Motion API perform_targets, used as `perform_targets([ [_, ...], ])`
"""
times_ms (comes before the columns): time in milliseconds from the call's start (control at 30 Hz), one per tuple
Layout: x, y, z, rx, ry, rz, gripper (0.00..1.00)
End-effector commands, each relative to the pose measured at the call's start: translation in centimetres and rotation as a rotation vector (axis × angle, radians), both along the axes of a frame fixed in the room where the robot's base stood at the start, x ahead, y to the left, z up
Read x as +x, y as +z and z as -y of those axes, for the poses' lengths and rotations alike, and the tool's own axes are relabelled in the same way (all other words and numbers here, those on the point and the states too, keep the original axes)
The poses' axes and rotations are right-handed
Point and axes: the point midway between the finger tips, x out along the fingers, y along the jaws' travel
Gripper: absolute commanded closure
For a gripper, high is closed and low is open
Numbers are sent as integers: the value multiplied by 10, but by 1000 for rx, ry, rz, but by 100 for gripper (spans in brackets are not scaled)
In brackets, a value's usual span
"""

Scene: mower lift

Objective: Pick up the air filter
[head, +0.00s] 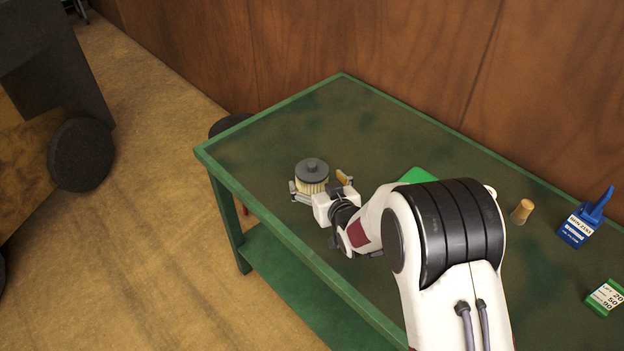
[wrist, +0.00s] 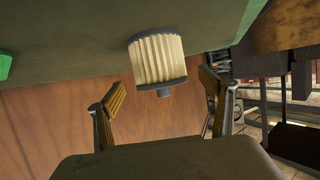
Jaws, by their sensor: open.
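The air filter (head: 312,178) is a short pleated cream cylinder with dark grey end caps and a knob on top. It stands upright on the green table near its left end. My gripper (head: 318,186) is at the filter, low over the table, with its fingers spread to either side of it. In the wrist view the filter (wrist: 158,60) lies ahead of and between the two open fingertips of my gripper (wrist: 162,98), with gaps showing on both sides. The fingertips have tan pads. Contact with the filter does not show.
The green table (head: 270,140) has a raised rim. A bright green object (head: 418,175) lies partly behind my arm. The table's far left area is clear.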

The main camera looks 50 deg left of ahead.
Motion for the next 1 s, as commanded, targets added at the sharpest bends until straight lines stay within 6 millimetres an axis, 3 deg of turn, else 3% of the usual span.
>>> perform_targets([
  [600,17,-15,-37,0,1,0,19],
  [1000,19,-17,-41,-1,0,0,19],
])
